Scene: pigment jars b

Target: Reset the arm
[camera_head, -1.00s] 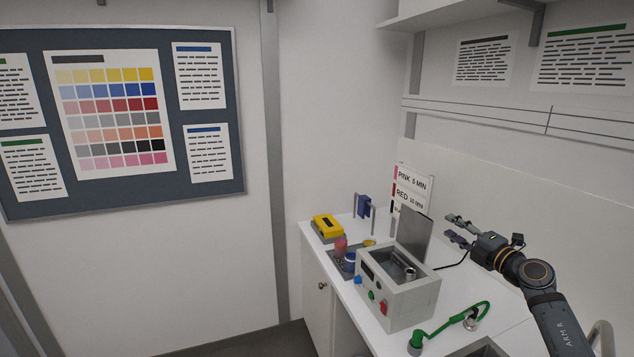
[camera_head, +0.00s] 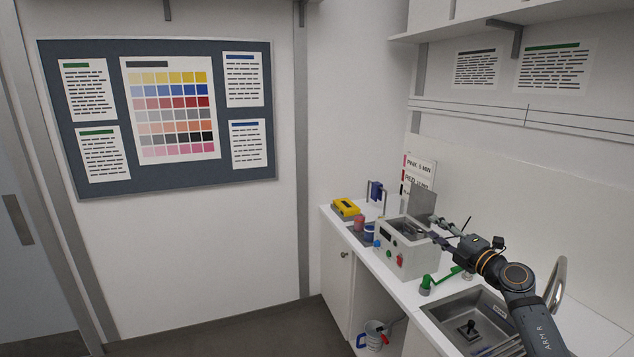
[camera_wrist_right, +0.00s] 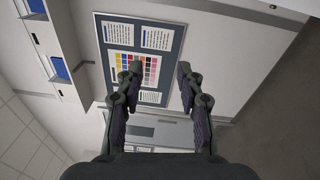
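My right arm comes in from the lower right in the head view. Its gripper (camera_head: 451,233) is over the counter, in front of the back panel, near the raised lid of the grey machine. In the right wrist view its two fingers (camera_wrist_right: 158,82) stand well apart with nothing between them. My left gripper is not in the head view.
A grey machine (camera_head: 402,259) with an open lid (camera_head: 422,203) stands on the white counter. A green tool (camera_head: 440,281) lies near the sink (camera_head: 468,328). A yellow item (camera_head: 346,207) and small jars (camera_head: 360,222) stand farther back. The floor at left is clear.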

